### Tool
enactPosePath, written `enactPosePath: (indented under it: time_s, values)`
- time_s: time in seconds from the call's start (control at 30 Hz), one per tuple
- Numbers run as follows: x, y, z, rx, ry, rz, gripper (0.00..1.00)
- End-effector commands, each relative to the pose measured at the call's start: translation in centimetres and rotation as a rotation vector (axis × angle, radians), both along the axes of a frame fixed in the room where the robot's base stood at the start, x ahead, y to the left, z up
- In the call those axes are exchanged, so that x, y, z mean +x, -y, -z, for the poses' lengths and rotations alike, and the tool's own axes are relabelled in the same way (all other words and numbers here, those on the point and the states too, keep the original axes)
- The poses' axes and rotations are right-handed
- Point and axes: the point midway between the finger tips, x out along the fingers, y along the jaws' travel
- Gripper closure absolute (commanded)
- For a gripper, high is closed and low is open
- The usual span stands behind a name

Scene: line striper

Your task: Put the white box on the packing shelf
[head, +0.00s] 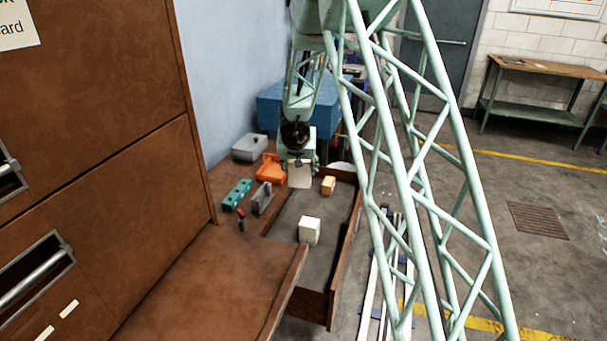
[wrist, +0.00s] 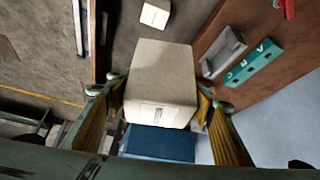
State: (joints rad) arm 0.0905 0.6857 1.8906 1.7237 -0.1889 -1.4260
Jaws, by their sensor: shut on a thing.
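My gripper (head: 301,160) is near the far end of the walled tray area in the head view. It is shut on a pale white box (head: 300,177), which hangs below it. In the wrist view the same box (wrist: 161,72) fills the space between the two fingers (wrist: 163,100), with a small dark mark on its near face. A second whitish box (head: 309,230) stands apart on the grey tray floor, and shows at the top of the wrist view (wrist: 155,14). I cannot tell which surface is the packing shelf.
A small yellow box (head: 328,185) is right of the held box. An orange piece (head: 268,167), a teal block (head: 237,194) and grey parts (head: 249,147) lie on the brown surface (head: 215,285) to the left. A large blue box (head: 270,112) stands behind.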

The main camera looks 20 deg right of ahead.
Motion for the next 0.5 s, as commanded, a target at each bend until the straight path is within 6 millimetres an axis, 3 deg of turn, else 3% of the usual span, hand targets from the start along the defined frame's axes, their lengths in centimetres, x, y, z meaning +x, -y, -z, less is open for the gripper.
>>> enactPosePath:
  time_s: [0.5]
  values:
    - [-7.1,-4.6,-7.2,-0.001,0.004,-0.086,0.64]
